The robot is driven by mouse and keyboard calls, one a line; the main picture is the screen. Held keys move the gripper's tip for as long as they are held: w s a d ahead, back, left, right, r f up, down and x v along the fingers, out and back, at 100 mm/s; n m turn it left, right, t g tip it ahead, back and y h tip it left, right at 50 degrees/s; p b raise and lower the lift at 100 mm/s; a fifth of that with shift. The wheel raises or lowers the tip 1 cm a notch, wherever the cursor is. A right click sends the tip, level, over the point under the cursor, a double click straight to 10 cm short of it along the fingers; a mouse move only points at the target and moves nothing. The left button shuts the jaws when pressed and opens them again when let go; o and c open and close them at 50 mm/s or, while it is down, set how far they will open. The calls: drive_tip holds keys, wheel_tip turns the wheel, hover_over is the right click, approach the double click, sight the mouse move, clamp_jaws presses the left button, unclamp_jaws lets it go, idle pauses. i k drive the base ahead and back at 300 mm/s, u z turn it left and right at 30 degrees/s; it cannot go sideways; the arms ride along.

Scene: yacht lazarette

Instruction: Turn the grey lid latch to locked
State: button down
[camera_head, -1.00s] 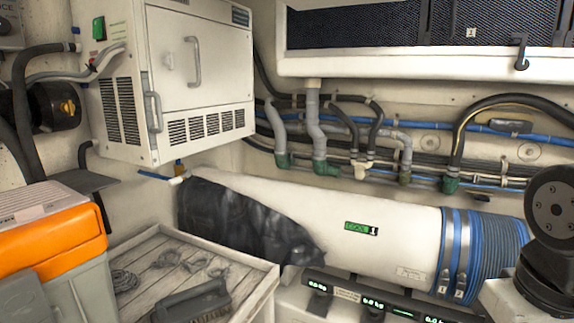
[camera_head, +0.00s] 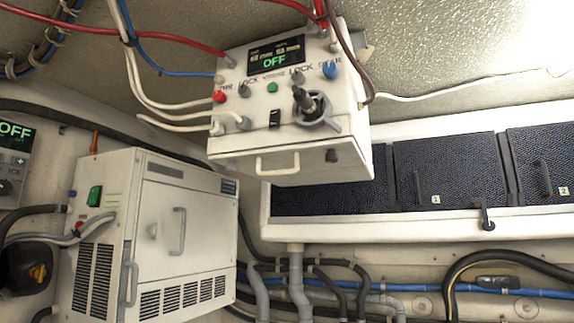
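My gripper is not in view. No part is clearly marked as the grey lid latch, and I cannot tell which one it is. A white control box (camera_head: 240,143) hangs under the ceiling with an "OFF" display (camera_head: 275,58), small coloured knobs and a dark grey lever knob (camera_head: 311,106) on its face. Small lettering there seems to read "LOCK" in two places. A dark small knob (camera_head: 332,156) and a pale handle (camera_head: 278,163) sit on its lower front. A dark hook-like latch (camera_head: 486,217) hangs at the edge of the mesh-fronted cabinet.
A white vented cabinet (camera_head: 160,235) with grey handles stands at lower left. Mesh-fronted lockers (camera_head: 445,172) line the back wall, with pipes and hoses (camera_head: 300,285) below. Red, white and blue cables run to the control box. An "OFF" panel (camera_head: 15,131) shows at far left.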

sight(232, 167)
drive_tip(key=k, duration=0.5)
drive_tip(key=z, duration=1.6)
drive_tip(key=i, duration=1.25)
drive_tip(key=u, duration=2.05)
